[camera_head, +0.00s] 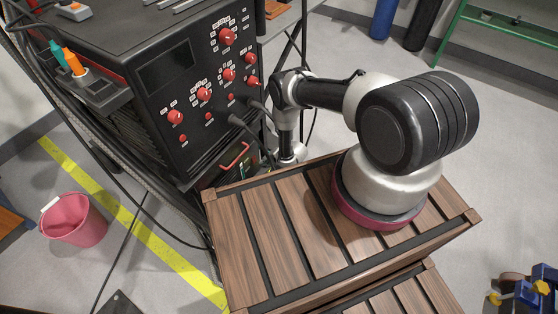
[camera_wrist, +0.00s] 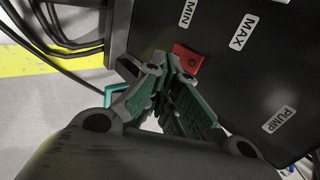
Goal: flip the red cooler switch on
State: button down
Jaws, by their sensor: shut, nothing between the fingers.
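A red switch-like part (camera_wrist: 187,60) sits on a black panel (camera_wrist: 235,75) in the wrist view, near the white labels MIN, MAX and PUMP. No label reading cooler is legible, so I cannot tell for certain that it is the cooler switch. My gripper (camera_wrist: 174,76), with grey links and green pads, is shut and empty. Its fingertips are right by the red part and overlap its lower left side; I cannot tell if they touch. In the head view my gripper is hidden below the crate's far edge.
A black machine (camera_head: 190,95) with several red knobs stands at the left, cables hanging from its front. A red handle (camera_head: 236,156) is below it. A slatted wooden crate (camera_head: 300,235) fills the front. A pink bucket (camera_head: 74,222) stands on the floor beside a yellow line.

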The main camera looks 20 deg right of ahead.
jog(key=v, duration=1)
jog(key=shift+s+d, duration=0.2)
